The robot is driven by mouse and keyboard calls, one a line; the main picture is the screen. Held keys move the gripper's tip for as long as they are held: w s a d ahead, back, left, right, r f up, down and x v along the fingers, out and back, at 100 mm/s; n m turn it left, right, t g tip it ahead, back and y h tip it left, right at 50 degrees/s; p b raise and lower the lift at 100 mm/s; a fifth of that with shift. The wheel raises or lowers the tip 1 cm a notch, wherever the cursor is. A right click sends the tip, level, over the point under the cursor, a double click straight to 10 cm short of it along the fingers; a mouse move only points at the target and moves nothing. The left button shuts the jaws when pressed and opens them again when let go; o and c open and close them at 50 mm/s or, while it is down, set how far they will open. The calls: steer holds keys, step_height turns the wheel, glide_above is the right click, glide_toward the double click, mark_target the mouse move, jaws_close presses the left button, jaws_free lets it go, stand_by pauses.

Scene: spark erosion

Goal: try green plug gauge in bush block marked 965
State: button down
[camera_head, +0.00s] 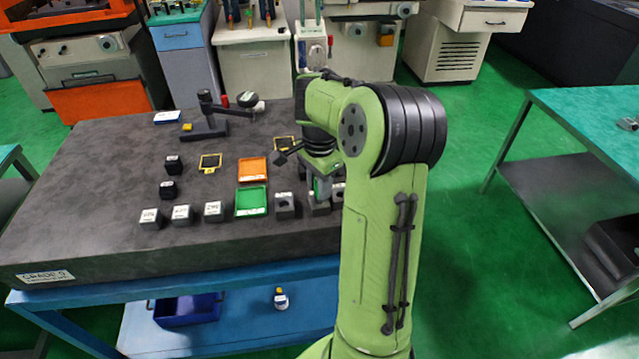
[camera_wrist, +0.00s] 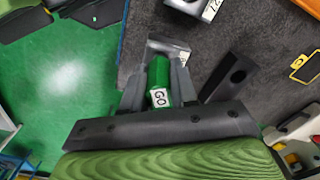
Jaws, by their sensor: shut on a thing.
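My gripper (camera_wrist: 157,88) is shut on the green plug gauge (camera_wrist: 158,72), which has a white GO tag, in the wrist view. The gauge's far end meets or overlaps a grey block (camera_wrist: 168,46) between the fingertips; I cannot tell whether it is in a bore. In the head view my gripper (camera_head: 321,188) is low over the right front of the dark slab, partly hidden by my arm. Grey bush blocks (camera_head: 285,204) and (camera_head: 319,205) stand there. Another grey block (camera_wrist: 190,6) shows at the wrist view's top edge. I cannot read 965 on any block.
On the slab (camera_head: 110,165) are a green tray (camera_head: 238,203), an orange tray (camera_head: 253,169), several labelled grey blocks (camera_head: 181,213), two black blocks (camera_head: 168,189), and a dial stand (camera_head: 205,127). In the wrist view, a dark holed piece (camera_wrist: 232,76) lies right of my fingers.

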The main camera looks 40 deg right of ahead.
steer(key=shift+r+p, duration=2.15)
steer(key=shift+r, duration=0.45)
steer(key=shift+f, duration=0.1)
